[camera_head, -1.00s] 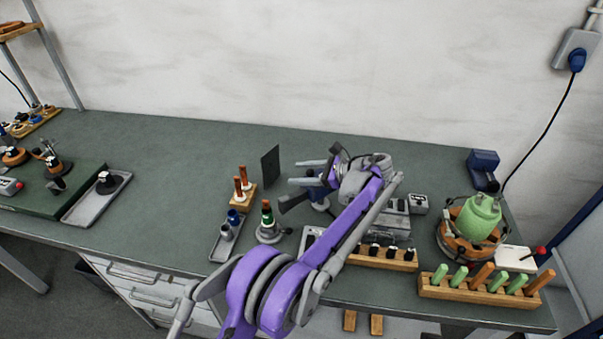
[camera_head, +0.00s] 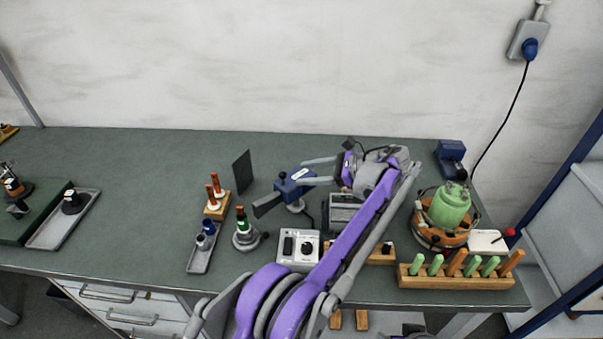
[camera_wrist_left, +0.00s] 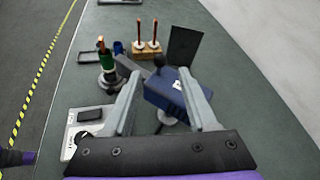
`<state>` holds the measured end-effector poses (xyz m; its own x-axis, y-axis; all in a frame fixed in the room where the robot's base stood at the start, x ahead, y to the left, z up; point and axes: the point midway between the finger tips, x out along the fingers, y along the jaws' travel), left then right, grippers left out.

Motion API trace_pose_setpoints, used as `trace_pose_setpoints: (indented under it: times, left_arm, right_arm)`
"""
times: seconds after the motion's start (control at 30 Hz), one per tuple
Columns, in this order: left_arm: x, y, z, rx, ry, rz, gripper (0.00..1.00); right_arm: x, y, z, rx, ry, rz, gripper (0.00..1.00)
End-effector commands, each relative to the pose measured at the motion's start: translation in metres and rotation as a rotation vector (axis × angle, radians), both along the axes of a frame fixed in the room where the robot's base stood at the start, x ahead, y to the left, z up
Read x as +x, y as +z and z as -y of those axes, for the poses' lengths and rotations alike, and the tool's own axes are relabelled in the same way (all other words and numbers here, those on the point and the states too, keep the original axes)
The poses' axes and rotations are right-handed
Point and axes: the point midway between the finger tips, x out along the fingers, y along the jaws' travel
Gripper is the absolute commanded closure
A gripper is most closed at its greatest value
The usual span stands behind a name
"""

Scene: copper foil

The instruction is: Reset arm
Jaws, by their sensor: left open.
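My left arm is purple and grey and reaches up over the bench. Its left gripper (camera_head: 318,171) is open, with its two grey fingers pointing left. In the head view the fingers appear close to a blue device (camera_head: 290,188) with a dark flat front part, standing on a round base. In the left wrist view the blue device (camera_wrist_left: 172,92) shows between and beyond the open fingers (camera_wrist_left: 165,105). Nothing is clamped between the fingers. I cannot tell whether a finger touches the device. My right gripper is not in view.
The green bench (camera_head: 130,215) holds a white control box (camera_head: 298,247), a bottle on a stand (camera_head: 244,235), a wooden block with copper-coloured rods (camera_head: 217,208), a rack of handles (camera_head: 455,282) and a green vessel (camera_head: 450,207).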

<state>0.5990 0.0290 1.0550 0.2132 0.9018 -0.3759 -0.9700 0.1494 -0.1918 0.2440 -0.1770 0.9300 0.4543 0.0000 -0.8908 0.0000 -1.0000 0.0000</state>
Motion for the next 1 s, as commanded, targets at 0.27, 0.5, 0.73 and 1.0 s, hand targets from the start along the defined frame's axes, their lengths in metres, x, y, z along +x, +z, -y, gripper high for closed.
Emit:
trace_pose_setpoints:
  times: [0.27, 0.5, 0.73, 1.0]
  left_arm:
    - [0.000, 0.000, 0.000, 0.000, 0.000, 0.000, 0.42]
    - [-0.004, 0.003, -0.015, -0.046, 0.013, 0.021, 0.42]
    - [-0.034, 0.006, -0.069, -0.268, 0.092, 0.131, 0.42]
    - [-0.111, -0.006, -0.127, -0.613, 0.283, 0.336, 0.42]
  right_arm:
    - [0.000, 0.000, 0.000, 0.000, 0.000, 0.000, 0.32]
    - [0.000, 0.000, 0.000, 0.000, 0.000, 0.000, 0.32]
    - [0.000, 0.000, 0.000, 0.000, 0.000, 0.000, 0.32]
    - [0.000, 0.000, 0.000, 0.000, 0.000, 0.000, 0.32]
